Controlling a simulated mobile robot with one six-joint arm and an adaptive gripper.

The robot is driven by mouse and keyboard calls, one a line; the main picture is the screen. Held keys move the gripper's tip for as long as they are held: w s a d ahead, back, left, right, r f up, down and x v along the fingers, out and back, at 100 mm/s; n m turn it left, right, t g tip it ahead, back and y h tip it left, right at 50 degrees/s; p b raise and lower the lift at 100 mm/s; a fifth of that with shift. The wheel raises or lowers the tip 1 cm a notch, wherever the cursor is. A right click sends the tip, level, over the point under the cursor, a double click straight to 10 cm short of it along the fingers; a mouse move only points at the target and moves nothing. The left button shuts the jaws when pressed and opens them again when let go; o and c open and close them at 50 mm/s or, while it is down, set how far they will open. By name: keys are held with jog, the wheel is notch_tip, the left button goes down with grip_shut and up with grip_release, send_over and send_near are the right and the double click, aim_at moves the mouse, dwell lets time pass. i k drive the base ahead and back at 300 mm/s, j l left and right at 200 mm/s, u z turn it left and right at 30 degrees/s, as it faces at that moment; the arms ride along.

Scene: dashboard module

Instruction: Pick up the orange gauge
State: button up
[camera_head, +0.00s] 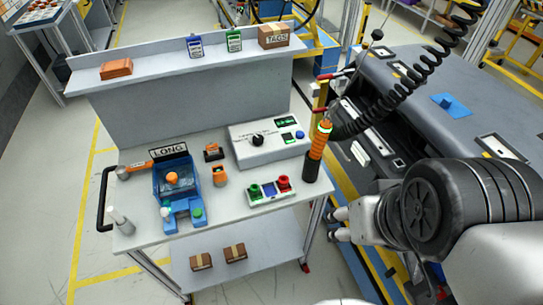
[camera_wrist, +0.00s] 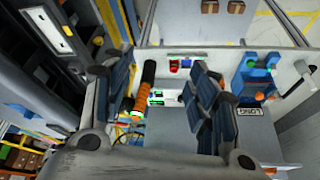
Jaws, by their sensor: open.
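A small orange item with a dark top (camera_head: 220,176), which looks like the orange gauge, stands on the grey cart top (camera_head: 140,215) between the blue fixture (camera_head: 185,205) and the small tray of red and green parts (camera_head: 268,192). My gripper (camera_head: 338,225) is open and empty, right of the cart and well apart from the gauge. In the wrist view its two dark fingers (camera_wrist: 162,92) are spread, with the cart top beyond them. I cannot make out the gauge there; the right-hand finger seems to cover it.
An upright black-and-orange tool (camera_head: 317,150) stands at the cart's right edge, nearest my gripper. A grey control box (camera_head: 268,146) sits behind the tray. Another small orange-and-black item (camera_head: 213,152) is behind the gauge. The dark dashboard module (camera_head: 440,80) fills the right side.

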aim_at(219, 176)
jog(key=k+l+z, duration=0.1)
jog(key=z, duration=2.8)
jog(key=u, duration=3.8)
jog(key=i+j, duration=0.2)
jog(key=i+j+z, duration=0.15)
jog(key=j, duration=0.3)
jog(key=i+j, duration=0.25)
jog(key=i+j+z, duration=0.15)
jog(key=j, duration=0.25)
jog(key=i+j, duration=0.25)
jog(key=j, duration=0.15)
